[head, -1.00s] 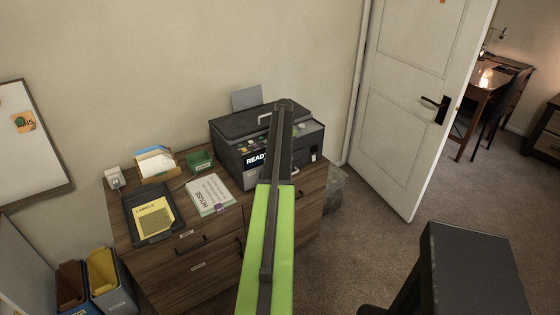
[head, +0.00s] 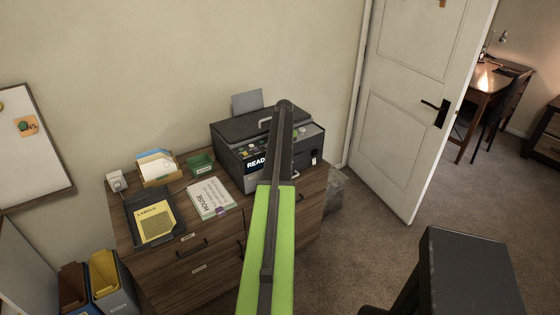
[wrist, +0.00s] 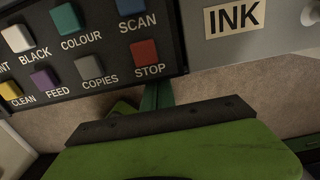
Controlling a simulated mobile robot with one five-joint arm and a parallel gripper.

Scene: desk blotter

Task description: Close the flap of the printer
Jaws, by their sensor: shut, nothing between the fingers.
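The dark grey printer (head: 230,151) stands on the wooden cabinet, with a lid and handle on top and a lit "READY" display on its front. My arm covers part of its front. In the wrist view its button panel (wrist: 108,86) fills the upper left, with a grey "INK" panel (wrist: 205,50) to the right. I cannot tell which part is the flap or how far it stands open. My gripper (wrist: 157,92) is shut and empty, its dark green fingers just below the "STOP" button. I cannot tell whether they touch the printer. In the head view the gripper is hidden.
The cabinet (head: 180,275) also carries a black tray (head: 172,232), a booklet (head: 209,197), a green box (head: 200,163) and a card holder (head: 157,170). File boxes (head: 112,283) stand at the lower left. A white door (head: 400,110) and open carpet (head: 375,240) lie to the right.

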